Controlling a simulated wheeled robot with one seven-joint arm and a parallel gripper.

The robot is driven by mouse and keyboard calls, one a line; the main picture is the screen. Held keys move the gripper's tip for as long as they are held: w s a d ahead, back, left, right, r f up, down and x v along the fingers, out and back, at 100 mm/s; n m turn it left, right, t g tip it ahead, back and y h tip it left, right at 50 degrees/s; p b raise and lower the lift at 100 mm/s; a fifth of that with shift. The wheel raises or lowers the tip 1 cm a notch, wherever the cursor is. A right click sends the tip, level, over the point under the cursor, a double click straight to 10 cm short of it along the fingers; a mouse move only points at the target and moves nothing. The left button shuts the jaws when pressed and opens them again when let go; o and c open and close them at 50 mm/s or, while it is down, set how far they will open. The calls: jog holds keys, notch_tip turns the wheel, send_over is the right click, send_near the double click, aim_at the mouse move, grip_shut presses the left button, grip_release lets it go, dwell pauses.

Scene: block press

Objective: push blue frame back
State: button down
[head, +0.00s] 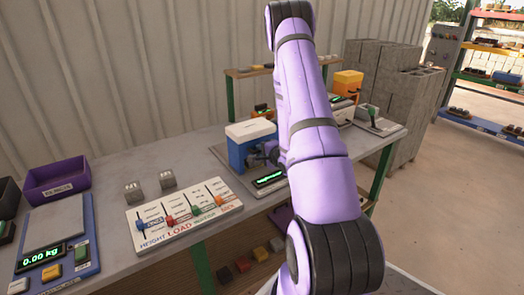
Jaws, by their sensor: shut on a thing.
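The blue frame (236,155) stands on a grey base plate on the bench, near the middle of the head view. A white block-like part (250,131) forms its top. My gripper (262,156) is at the frame's right front side, small and dark and partly hidden by my purple arm. It appears shut on a part of the blue frame, though the fingertips and the exact grip point are hard to make out. A dark display with green text (270,179) sits just in front. My arm covers what lies right of the frame.
A white panel with colored sliders (184,216), two small grey blocks (134,190), a purple bin (56,180) and a scale (55,245) occupy the bench's left. Grey blocks are stacked beyond.

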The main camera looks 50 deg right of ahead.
jog(key=shift+w, duration=0.1)
jog(key=r+x, duration=0.3)
jog(key=x, duration=1.3)
jog(key=shift+w+d+r, duration=0.2)
jog(key=shift+w+r, duration=0.05)
jog(key=shift+w, duration=0.5)
jog(key=c, duration=1.1)
grip_release()
jog(key=shift+w, duration=0.15)
jog(key=shift+f, duration=0.1)
jog(key=v, duration=1.1)
